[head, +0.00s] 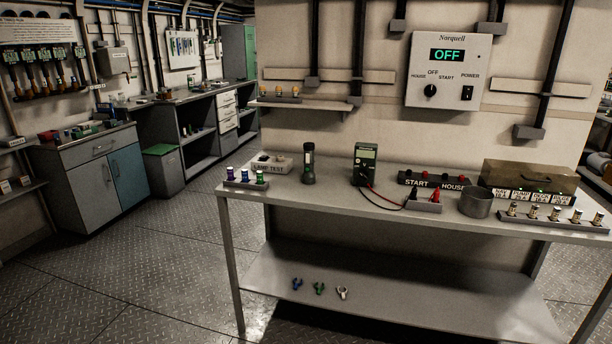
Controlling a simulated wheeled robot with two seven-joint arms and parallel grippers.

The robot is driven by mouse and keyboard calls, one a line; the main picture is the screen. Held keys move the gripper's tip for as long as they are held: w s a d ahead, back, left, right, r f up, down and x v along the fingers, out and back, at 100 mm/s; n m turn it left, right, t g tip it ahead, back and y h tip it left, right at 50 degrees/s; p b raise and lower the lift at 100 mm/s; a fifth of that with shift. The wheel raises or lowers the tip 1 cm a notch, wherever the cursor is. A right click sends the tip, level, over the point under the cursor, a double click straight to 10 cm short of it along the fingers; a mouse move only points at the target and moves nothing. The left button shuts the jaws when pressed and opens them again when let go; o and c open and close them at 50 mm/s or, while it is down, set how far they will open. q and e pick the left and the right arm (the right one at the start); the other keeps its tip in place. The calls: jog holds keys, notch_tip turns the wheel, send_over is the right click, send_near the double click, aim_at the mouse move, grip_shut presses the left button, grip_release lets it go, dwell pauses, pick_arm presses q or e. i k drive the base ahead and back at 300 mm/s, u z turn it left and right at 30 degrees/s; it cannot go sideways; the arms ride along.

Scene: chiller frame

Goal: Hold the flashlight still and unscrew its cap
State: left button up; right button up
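The flashlight (309,164) is dark green or black and stands upright on the grey workbench (395,210), left of the green multimeter. Its wider head is at the bottom or top; I cannot tell clearly which end bears the cap. Nothing touches it. Neither of my grippers shows in the head view.
Left of the flashlight are a "LAMP TEST" box (271,164) and a rack of coloured cylinders (245,179). Right of it are a multimeter (365,164) with leads, a metal cup (475,203) and a rack of fuses (554,216). Bench space in front is clear.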

aim_at(309, 178)
jog(key=u, duration=0.65)
jog(key=i, duration=1.65)
jog(key=z, duration=0.45)
